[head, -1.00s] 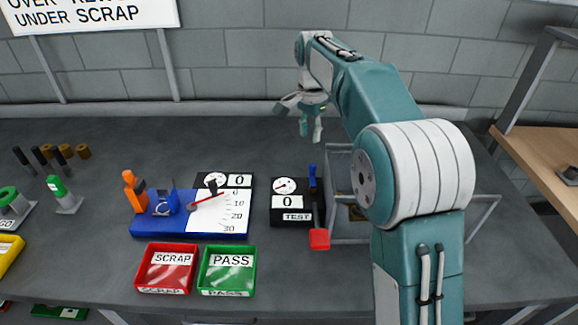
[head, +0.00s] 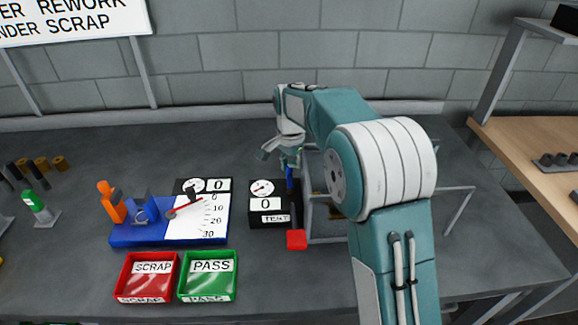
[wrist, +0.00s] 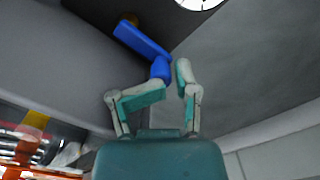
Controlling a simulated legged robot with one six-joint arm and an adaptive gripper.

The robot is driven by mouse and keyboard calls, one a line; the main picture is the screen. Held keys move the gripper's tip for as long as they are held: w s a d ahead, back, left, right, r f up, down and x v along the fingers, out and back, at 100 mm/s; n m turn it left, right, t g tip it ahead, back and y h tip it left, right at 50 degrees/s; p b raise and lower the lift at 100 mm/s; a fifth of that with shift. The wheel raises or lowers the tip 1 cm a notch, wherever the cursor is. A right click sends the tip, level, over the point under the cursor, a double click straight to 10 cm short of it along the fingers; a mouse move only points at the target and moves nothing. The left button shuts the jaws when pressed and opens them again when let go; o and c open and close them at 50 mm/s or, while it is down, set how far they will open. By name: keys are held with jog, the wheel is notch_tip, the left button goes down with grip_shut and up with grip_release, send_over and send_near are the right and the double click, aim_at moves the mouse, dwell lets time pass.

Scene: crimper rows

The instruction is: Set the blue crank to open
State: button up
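The blue crank (head: 290,178) sits at the right side of the black TEST unit (head: 262,205). In the wrist view it is a blue bar (wrist: 140,40) with a rounded blue handle (wrist: 160,69) at its near end. My gripper (head: 284,158) is directly above and behind the crank in the head view. In the wrist view my gripper (wrist: 173,77) has its fingers apart, with the handle at the fingertips, nearer the left one. I cannot tell if a finger touches it. The gripper partly hides the crank's top in the head view.
A red-ended lever (head: 297,239) sticks out in front of the TEST unit. A grey metal frame (head: 325,240) stands close on the right. The blue gauge base (head: 150,237), red SCRAP tray (head: 128,280) and green PASS tray (head: 236,265) are to the left.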

jog(key=shift+d, duration=0.1)
grip_shut()
jog(key=shift+a, duration=0.35)
jog(key=shift+n, duration=0.7)
jog(key=n, duration=0.1)
jog(key=a+n, duration=0.1)
jog(key=n, duration=0.2)
jog(key=shift+s+a, duration=0.25)
jog(key=shift+a, duration=0.1)
jog(key=n, duration=0.2)
jog(key=s+a+n, duration=0.1)
jog(key=n, duration=0.3)
jog(key=shift+s+a, duration=0.15)
jog(key=shift+a, duration=0.1)
